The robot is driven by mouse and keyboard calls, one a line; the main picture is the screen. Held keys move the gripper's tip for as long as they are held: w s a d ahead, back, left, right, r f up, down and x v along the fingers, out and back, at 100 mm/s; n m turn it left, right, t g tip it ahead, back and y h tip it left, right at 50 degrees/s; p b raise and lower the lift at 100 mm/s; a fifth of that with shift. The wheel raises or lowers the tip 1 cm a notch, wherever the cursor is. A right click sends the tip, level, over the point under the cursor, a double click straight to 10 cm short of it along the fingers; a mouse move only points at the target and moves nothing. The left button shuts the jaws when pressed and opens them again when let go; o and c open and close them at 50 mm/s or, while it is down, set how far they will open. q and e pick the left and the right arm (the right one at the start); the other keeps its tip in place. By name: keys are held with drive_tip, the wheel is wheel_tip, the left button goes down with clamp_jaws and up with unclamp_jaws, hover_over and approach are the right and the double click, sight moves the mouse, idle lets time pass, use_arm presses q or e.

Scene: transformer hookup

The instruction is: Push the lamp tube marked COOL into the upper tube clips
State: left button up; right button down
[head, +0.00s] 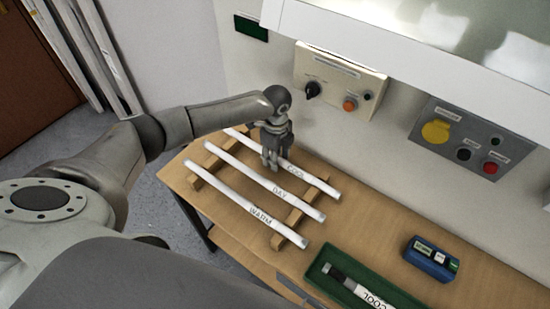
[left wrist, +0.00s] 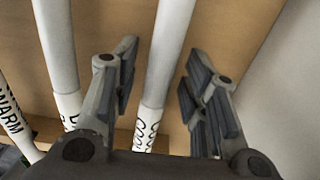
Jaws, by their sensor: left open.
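The white lamp tube marked COOL (head: 316,183) lies on two wooden rests, the rearmost of three tubes. It also shows in the left wrist view (left wrist: 168,50). My left gripper (head: 271,163) is low over this tube, pointing down, and hides part of it. In the left wrist view my left gripper (left wrist: 158,75) is open, with the COOL tube between its two fingers and a gap on each side. I cannot make out the upper tube clips. My right gripper is not in view.
The tubes marked DAY (head: 246,173) and WARM (head: 238,196) lie parallel in front. A green tray (head: 322,261) holds another tube marked COOL (head: 372,298) with a dark end. A blue block (head: 430,262) stands to its right. Control boxes (head: 341,82) are on the wall behind.

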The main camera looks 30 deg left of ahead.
use_arm(q)
clamp_jaws()
wheel_tip(320, 180, up, 6)
drive_tip(key=p, duration=0.6)
idle(0.4)
